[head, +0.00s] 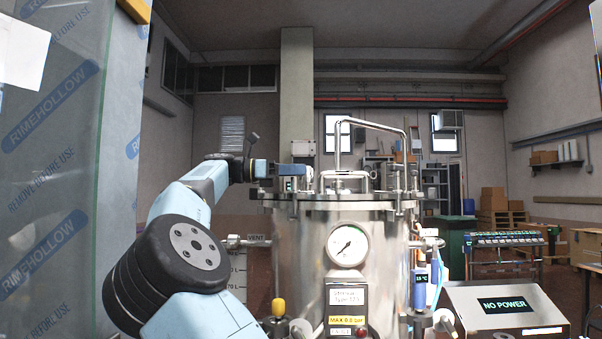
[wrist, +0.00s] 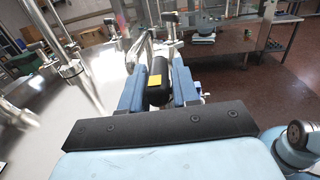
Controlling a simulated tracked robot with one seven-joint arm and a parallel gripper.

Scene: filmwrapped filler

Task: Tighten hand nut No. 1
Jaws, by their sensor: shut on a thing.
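A steel vessel (head: 310,240) with a flanged lid (head: 340,195) stands in front of me. My gripper (head: 290,178) reaches in from the left, level, at the lid's left edge. In the wrist view its two blue fingers (wrist: 157,90) are shut on a black, rounded piece with a yellow label (wrist: 157,75), which seems to be a hand nut. No number can be read on it. Its lower part and thread are hidden. Other hand nuts with dark bars (wrist: 170,18) stand along the lid rim, and one shows at the lid's right (head: 413,170).
A bent steel pipe (head: 375,124) rises over the lid. A pressure gauge (head: 347,246) and a blue probe (head: 421,285) sit on the vessel's front. A film-wrapped panel (head: 60,170) stands close on the left. A box reading NO POWER (head: 505,306) is at the lower right.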

